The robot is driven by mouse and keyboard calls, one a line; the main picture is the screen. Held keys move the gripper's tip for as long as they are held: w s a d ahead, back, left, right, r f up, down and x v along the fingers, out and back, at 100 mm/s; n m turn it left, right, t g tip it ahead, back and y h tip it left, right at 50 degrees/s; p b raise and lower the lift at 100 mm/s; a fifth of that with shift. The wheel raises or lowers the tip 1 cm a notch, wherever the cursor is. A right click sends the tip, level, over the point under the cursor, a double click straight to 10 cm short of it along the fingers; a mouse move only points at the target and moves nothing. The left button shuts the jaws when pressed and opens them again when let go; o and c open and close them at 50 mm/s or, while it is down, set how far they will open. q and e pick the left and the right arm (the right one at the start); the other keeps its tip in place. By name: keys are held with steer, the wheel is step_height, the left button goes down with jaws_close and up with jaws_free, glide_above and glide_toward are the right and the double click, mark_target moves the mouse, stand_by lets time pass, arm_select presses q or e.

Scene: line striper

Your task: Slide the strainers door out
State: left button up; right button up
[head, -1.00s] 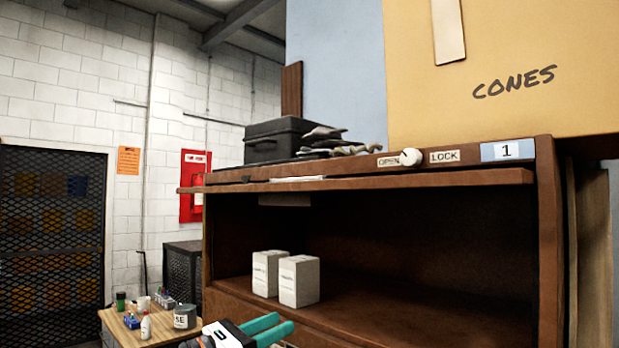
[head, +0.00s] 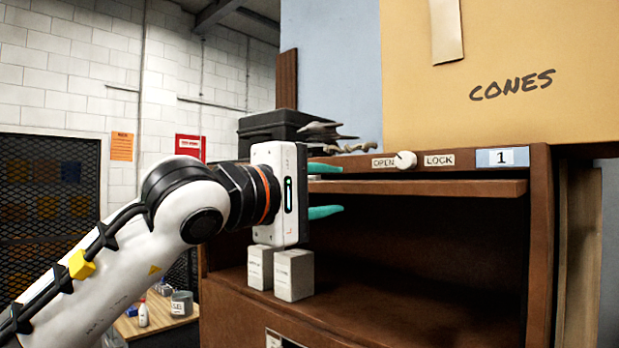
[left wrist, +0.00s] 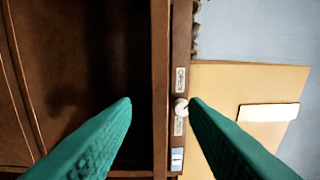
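A brown panel (head: 430,187), which looks like the door, lies flat at the top of an open cabinet compartment, its front edge jutting out below the rail. It shows as a thin strip in the left wrist view (left wrist: 160,60). A white knob (head: 405,160) sits on the rail between OPEN and LOCK labels; the left wrist view shows it too (left wrist: 180,107). My left gripper (head: 326,190) is open and empty at the panel's left part, one teal finger above the panel's level and one below. Contact cannot be told. My right gripper is out of view. No strainers label is readable.
Two small white boxes (head: 293,275) stand in the compartment below my left gripper. A yellow CONES panel (head: 500,70) rises above the rail. A low wooden table (head: 155,322) is behind my arm.

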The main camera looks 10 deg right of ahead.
mark_target(350, 188)
arm_select(q)
steer(key=shift+p+x, duration=0.95)
steer(key=shift+x, duration=2.05)
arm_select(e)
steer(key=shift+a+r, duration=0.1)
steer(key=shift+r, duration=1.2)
